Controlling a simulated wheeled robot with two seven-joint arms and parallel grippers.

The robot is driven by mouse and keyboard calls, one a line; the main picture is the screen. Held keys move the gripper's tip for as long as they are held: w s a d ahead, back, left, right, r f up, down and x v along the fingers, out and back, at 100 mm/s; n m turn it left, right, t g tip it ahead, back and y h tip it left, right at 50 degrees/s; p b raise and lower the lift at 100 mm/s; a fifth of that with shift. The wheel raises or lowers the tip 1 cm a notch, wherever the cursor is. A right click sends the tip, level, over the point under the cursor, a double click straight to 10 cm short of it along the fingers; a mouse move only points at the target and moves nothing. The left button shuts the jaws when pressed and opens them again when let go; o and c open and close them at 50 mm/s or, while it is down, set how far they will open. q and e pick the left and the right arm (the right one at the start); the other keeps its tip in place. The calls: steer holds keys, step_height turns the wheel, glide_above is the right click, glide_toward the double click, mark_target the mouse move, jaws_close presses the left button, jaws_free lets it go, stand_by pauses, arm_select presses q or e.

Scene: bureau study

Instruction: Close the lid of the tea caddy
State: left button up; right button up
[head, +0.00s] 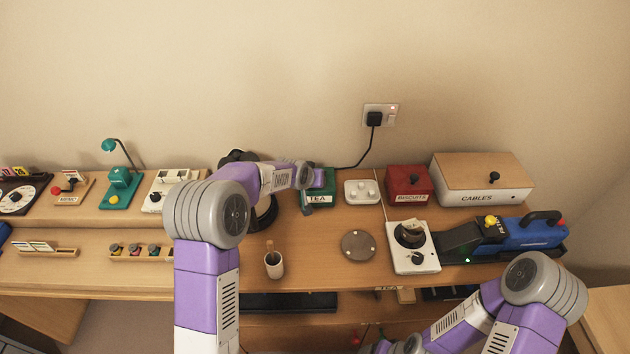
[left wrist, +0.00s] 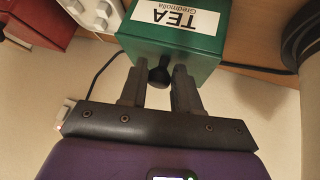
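The tea caddy (head: 325,188) is a green box with a white TEA label, at the back of the desk in the head view. My left gripper (head: 307,205) is at its left side and hides part of it. In the left wrist view the caddy (left wrist: 200,45) appears upside down, with its label facing the camera. A black knob (left wrist: 158,76) stands out from its green surface, between the tips of my open left gripper (left wrist: 158,92). A gap shows on each side of the knob. I see no clear lid gap.
A white socketed block (head: 362,191) and a red biscuits box (head: 409,184) stand right of the caddy. A black cable runs behind it to the wall socket (head: 380,115). A cup (head: 274,265) and a round disc (head: 358,245) are in front. Bare desk lies between.

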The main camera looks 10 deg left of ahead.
arm_select(q)
steer(key=o, duration=0.4)
steer(key=shift+s+d+f, duration=0.15)
steer(key=shift+s+f, duration=0.2)
steer(key=shift+f, duration=0.25)
steer(key=shift+a, duration=0.2)
steer(key=v, duration=0.2)
steer(key=p+v, duration=0.1)
steer(key=v, duration=0.5)
steer(key=shift+w+d+r, duration=0.3)
steer(key=shift+w+r, duration=0.1)
